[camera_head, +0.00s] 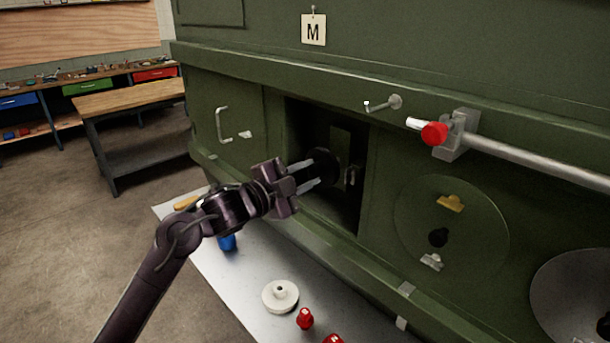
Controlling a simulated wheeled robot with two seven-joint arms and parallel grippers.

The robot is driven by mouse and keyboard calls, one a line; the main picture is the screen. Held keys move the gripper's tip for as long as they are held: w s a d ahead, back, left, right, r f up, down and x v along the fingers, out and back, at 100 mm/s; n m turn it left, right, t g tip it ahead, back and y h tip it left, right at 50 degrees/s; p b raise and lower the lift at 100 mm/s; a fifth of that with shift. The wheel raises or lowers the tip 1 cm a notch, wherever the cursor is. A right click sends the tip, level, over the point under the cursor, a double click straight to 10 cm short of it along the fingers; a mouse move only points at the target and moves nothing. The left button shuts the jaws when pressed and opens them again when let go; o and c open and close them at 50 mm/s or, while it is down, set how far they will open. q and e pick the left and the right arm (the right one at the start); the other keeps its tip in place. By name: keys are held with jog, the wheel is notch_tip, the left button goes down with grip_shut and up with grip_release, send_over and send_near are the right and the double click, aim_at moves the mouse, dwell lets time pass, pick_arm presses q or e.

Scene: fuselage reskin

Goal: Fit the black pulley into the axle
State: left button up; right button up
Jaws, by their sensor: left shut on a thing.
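My left gripper (318,173) reaches in from the left with its two pale fingers shut on the black pulley (326,162). The pulley is a dark disc at the mouth of the dark recess (372,140) in the green fuselage panel; its outline blends into the shadow. A short metal pin (384,103) sticks out of the panel above and to the right of the recess, apart from the pulley. A small metal fitting (350,177) shows inside the recess; I cannot tell which of these is the axle. My right gripper is out of view.
A white pulley (280,296) and red parts (305,318) lie on the pale shelf (250,270) below, with a blue item (227,242). A long rod with a red collar (434,133) juts along the panel at right.

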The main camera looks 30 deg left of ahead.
aim_at(316, 171)
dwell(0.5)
pick_arm(q)
jog(key=shift+w+d, duration=0.25)
jog(key=shift+w, duration=0.45)
jog(key=shift+x, duration=1.4)
jog(key=o, duration=1.1)
jog(key=shift+w, duration=0.1)
jog(key=shift+s+a, duration=0.2)
jog(key=shift+s, duration=0.45)
jog(key=v, duration=0.3)
jog(key=shift+s, duration=0.35)
